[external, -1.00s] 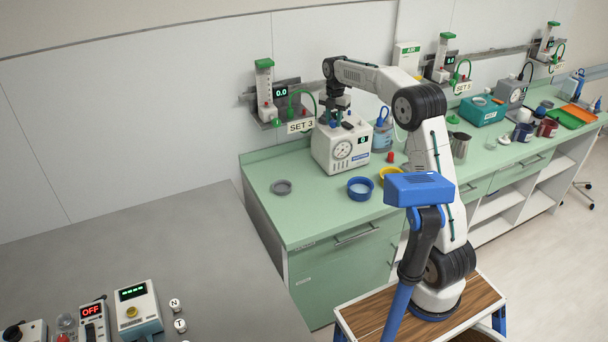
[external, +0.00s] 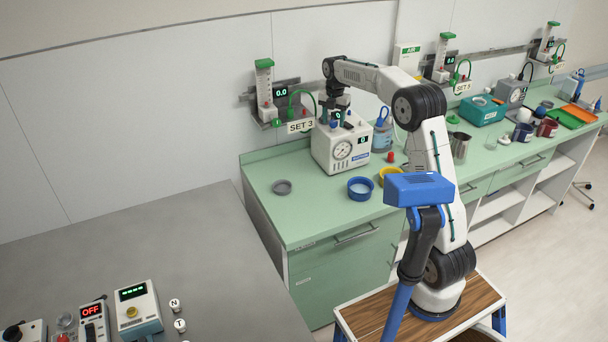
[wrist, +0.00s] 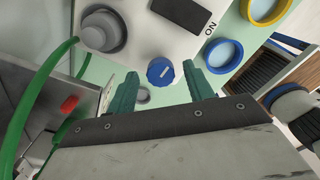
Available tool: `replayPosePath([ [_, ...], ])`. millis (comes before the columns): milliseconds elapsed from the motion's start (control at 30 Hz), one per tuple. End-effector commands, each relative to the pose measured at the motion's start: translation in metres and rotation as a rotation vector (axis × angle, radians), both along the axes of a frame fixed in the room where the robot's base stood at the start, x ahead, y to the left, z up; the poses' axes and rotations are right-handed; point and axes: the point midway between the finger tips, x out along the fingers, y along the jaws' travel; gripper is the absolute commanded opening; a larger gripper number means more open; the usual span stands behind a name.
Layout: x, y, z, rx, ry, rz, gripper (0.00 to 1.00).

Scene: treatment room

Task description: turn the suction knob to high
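The suction unit (external: 330,156) is a white box with a round gauge and a small green-digit display, standing on the green counter below the SET 3 sign. Its blue knob (wrist: 160,71) with a white pointer mark is on the top, in the middle of the wrist view. My gripper (wrist: 161,76) points down over the top of the unit and also shows in the external view (external: 337,118). Its two green fingers are apart, one on each side of the knob, with gaps visible. Whether the fingertips are level with the knob is hard to tell.
A black rocker switch (wrist: 182,12) marked ON and a grey round cap (wrist: 103,31) are close to the knob. A green hose (wrist: 30,110) runs at the left. A blue ring dish (external: 360,188) and a grey dish (external: 282,187) are on the counter.

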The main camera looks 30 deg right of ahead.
Motion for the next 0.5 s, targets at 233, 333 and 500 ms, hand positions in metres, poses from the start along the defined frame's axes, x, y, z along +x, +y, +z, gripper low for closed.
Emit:
replayPosePath([
  [233,0.000,0.000,0.010,0.000,0.000,0.000,0.52],
  [333,0.000,0.000,0.027,0.000,-0.003,0.000,0.52],
  [500,0.000,0.000,0.056,0.000,-0.003,0.000,0.52],
])
